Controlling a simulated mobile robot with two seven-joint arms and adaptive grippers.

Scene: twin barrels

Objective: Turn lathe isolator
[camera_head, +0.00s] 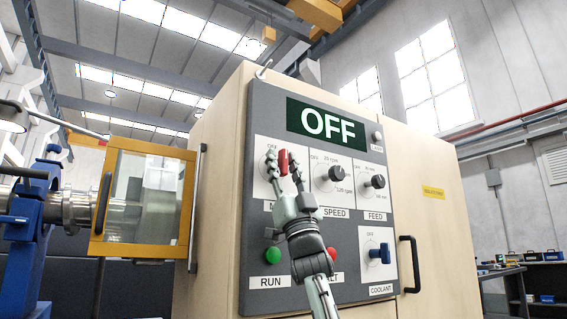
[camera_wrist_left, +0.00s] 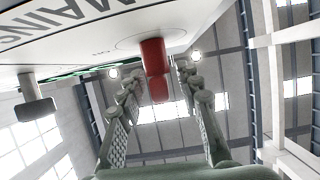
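The lathe isolator is a red knob (camera_head: 283,161) at the upper left of the grey control panel (camera_head: 350,215), on a white plate whose label is mostly hidden by my gripper. My left gripper (camera_head: 281,167) is raised in front of it, fingers spread on either side of the knob. In the left wrist view, the red knob (camera_wrist_left: 153,56) stands out from the panel between the two open fingertips (camera_wrist_left: 157,72). A gap shows on its right; the left finger is close, and contact cannot be told. The display (camera_head: 327,124) reads OFF. My right gripper is not in view.
Black SPEED (camera_head: 331,175) and FEED (camera_head: 373,182) knobs sit to the right. A green RUN button (camera_head: 272,255), a partly hidden red button (camera_head: 331,254) and a blue COOLANT switch (camera_head: 380,254) are below. A yellow-framed guard (camera_head: 145,198) stands left of the cabinet.

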